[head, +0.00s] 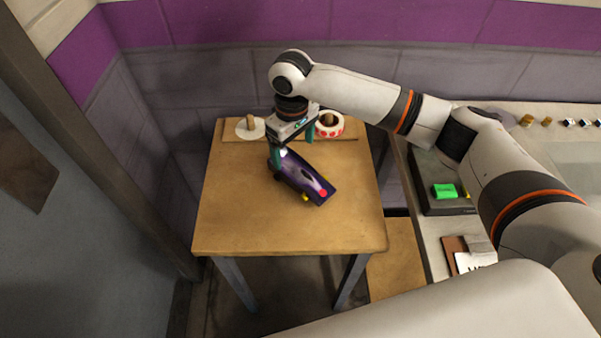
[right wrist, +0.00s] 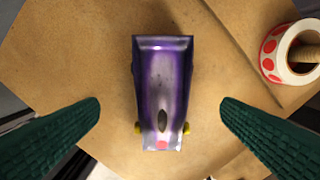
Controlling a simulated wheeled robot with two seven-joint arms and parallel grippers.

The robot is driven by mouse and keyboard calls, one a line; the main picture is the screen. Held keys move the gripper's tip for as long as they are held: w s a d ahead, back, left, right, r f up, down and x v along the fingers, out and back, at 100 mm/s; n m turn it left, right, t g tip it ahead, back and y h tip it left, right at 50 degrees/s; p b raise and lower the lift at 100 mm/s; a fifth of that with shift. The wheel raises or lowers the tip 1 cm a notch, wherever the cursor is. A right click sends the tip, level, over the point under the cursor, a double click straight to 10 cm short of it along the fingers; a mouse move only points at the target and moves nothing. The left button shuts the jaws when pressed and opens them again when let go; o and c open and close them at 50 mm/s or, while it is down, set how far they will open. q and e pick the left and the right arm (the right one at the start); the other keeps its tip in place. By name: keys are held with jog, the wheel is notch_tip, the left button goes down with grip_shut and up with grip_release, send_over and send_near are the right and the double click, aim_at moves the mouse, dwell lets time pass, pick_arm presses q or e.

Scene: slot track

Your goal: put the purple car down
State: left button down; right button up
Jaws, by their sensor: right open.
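The purple car (head: 308,180) rests on the small wooden table (head: 225,225), turned diagonally, with its red-spotted end toward the lower right. In the right wrist view the purple car (right wrist: 162,90) lies between the two green fingers and apart from both. My right gripper (head: 277,158) is open, just above the far end of the car. Its fingers spread wide on either side in the right wrist view (right wrist: 160,110). My left gripper is not in view.
At the table's back edge stand a white roll (head: 250,128) and a red-and-white roll (head: 330,125), each on a peg. The table's front and left are clear. A counter at right holds a dark tray (head: 437,207) with a green block (head: 445,191).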

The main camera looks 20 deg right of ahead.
aim_at(296, 167)
jog(key=shift+f, duration=0.6)
jog(key=shift+w+f, duration=0.1)
jog(key=shift+f, duration=0.2)
jog(key=f, duration=0.4)
jog(key=shift+s+d+p, duration=0.3)
jog(key=shift+p, duration=0.1)
jog(key=shift+f, duration=0.6)
jog(key=shift+c, duration=0.9)
jog(key=c, duration=1.1)
notch_tip(296, 167, up, 10)
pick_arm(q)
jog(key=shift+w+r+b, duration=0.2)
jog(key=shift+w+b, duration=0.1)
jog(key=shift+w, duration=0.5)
pick_arm(e)
jog(key=s+d+m, duration=0.1)
jog(key=s+m, duration=0.1)
jog(key=s, duration=0.3)
jog(key=s+d+r+m, duration=0.1)
jog(key=s+d+m, duration=0.1)
jog(key=s, duration=0.3)
jog(key=s+d+m, duration=0.1)
jog(key=s, duration=0.4)
jog(key=shift+s+d+r+m, duration=0.25)
jog(key=shift+d+m, duration=0.05)
jog(key=shift+m, duration=0.1)
